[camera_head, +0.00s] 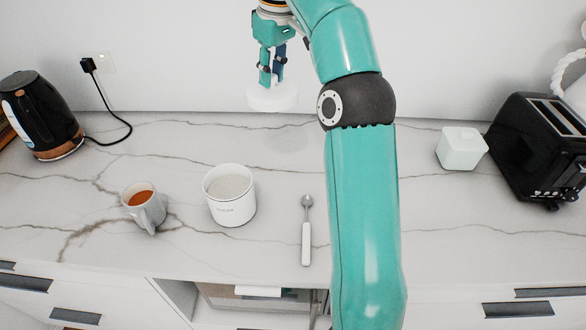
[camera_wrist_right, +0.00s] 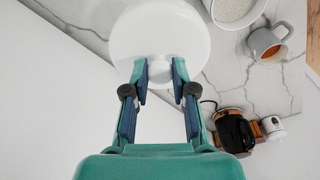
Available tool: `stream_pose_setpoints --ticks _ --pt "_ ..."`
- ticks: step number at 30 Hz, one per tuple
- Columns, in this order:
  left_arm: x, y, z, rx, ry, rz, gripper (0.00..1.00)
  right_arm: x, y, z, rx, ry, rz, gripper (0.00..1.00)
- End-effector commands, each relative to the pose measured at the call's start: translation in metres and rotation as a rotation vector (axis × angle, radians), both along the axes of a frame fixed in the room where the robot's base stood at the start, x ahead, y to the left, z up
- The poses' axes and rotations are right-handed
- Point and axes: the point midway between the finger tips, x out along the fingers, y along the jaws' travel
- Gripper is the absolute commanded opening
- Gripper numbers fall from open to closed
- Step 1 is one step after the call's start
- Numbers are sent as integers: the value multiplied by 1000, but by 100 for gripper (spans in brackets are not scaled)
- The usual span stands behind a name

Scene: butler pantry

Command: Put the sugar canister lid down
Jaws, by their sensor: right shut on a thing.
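The sugar canister lid (camera_head: 273,98) is a white round disc, held in the air above the back of the counter near the wall. My right gripper (camera_head: 271,80) is shut on it from above. In the right wrist view the lid (camera_wrist_right: 160,35) lies between and beyond the fingertips of my right gripper (camera_wrist_right: 160,75). My left gripper is not in view.
A mug of tea (camera_head: 145,207) stands left of the canister, and a spoon (camera_head: 306,232) lies to its right. A black kettle (camera_head: 42,115) is at far left. A white box (camera_head: 460,148) and black toaster (camera_head: 540,150) are at right. Counter below the lid is clear.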

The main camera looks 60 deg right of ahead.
Motion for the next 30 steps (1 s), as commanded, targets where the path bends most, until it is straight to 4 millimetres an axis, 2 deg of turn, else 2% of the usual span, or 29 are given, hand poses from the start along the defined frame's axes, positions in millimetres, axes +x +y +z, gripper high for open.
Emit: stream_pose_setpoints --ticks 1,3,9,14,21,27,30 --pt "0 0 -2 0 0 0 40 -6 -13 -7 1 2 -35 0" --pt "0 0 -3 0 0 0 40 -13 -26 -14 1 2 -69 0" --pt "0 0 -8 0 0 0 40 -25 -42 -32 0 0 -116 0" --pt "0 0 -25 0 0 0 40 -27 -43 -61 1 1 -121 0" --pt "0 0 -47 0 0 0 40 -27 -42 -124 2 3 -120 0" --pt "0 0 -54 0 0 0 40 -27 -42 -169 2 2 -120 0" --pt "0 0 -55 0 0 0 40 -26 -43 -181 0 -1 -120 0"
